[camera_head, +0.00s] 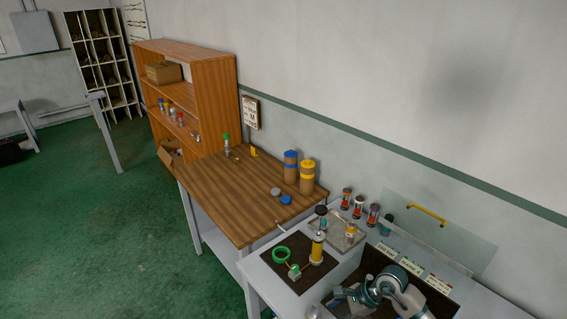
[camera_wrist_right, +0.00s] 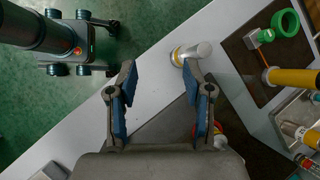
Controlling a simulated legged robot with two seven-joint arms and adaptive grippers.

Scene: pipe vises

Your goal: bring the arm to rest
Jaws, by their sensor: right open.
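My right gripper (camera_wrist_right: 160,75) shows in the right wrist view with its two blue-padded fingers spread apart and nothing between them. A silver-white cylinder with a yellow band (camera_wrist_right: 190,53) is beyond the right fingertip, by the table edge; I cannot tell how far below. In the head view my arm (camera_head: 385,287) is folded over the dark recess at the lower right, and its gripper is hard to make out there. My left gripper is not in view.
The grey bench holds a dark mat (camera_head: 292,250) with a green ring (camera_head: 281,254) and a yellow cylinder (camera_head: 317,247). Several small jars and a clear panel (camera_head: 440,235) stand behind. A wooden table (camera_head: 225,190) and shelf (camera_head: 215,100) stand farther left. Green floor is open at left.

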